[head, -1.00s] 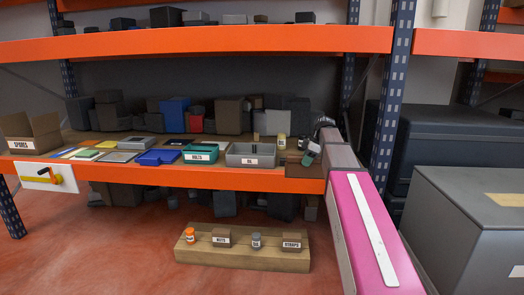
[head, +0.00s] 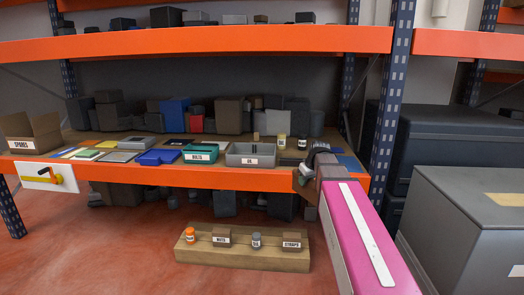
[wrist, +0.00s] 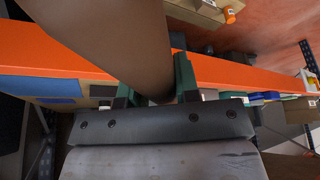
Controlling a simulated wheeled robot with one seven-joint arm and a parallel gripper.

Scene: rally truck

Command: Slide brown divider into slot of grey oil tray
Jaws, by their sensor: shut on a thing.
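The grey oil tray (head: 236,160), with a white label on its front, sits on the shelf near the front edge. My gripper (head: 301,174) is to the right of the tray, at the shelf's orange front beam and apart from the tray. It is shut on the brown divider (wrist: 105,35), which fills the upper left of the wrist view as a large brown sheet. My gripper's green-tipped fingers (wrist: 155,88) close on its lower end there. In the head view the divider is small and partly hidden by my gripper. The tray's slot is too small to make out.
A teal bin (head: 201,154) and a blue bin (head: 158,158) stand left of the tray. Small jars (head: 281,142) stand behind it to the right. The orange beam (head: 240,178) runs along the shelf front. A blue upright (head: 385,110) is at right.

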